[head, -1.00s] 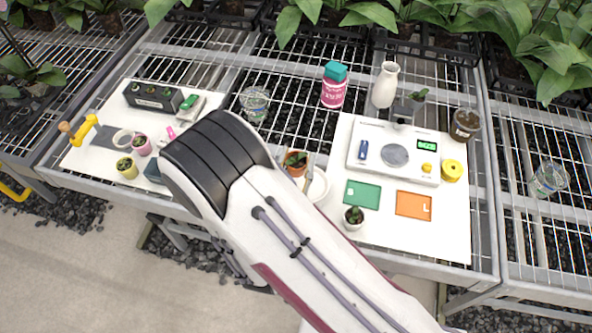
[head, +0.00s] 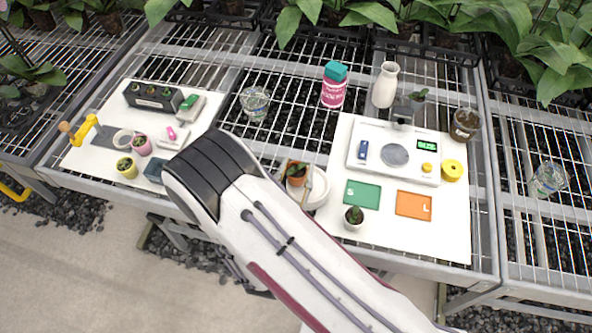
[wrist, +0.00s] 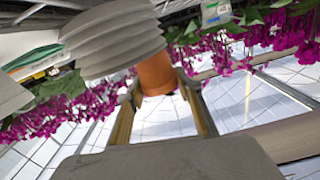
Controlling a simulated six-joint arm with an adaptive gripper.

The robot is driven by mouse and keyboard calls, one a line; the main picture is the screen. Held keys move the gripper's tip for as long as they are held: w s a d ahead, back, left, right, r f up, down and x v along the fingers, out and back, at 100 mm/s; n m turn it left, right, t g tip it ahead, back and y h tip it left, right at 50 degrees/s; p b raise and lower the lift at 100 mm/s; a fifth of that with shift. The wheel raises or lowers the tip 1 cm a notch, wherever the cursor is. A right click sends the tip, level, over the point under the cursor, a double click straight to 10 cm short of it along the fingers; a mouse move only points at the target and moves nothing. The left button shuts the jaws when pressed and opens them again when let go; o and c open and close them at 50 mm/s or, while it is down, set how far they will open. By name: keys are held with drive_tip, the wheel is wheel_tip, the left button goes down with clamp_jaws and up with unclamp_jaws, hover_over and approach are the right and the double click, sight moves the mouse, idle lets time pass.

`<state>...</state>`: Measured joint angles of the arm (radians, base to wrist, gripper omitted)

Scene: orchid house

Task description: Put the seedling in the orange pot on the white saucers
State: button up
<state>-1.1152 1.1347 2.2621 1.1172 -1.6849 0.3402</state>
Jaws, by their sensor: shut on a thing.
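The orange pot (head: 296,180) with a small green seedling (head: 295,167) is upright at the left of the white saucers (head: 319,192) in the head view. My gripper (head: 297,179) is mostly hidden behind my arm, with tan fingers showing at the pot's sides. In the wrist view my gripper (wrist: 160,92) is shut on the orange pot (wrist: 156,74). The stacked, ridged saucers (wrist: 112,38) are close beside it there. I cannot tell how high the pot is above the bench.
A white scale (head: 395,152) is behind. A pink bottle (head: 335,88) and a clear cup (head: 255,103) stand on the mesh.

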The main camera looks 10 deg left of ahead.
drive_tip(key=shift+f, duration=0.15)
drive_tip(key=o, duration=1.1)
drive_tip(key=shift+s+d, duration=0.1)
drive_tip(key=shift+s, duration=5.9)
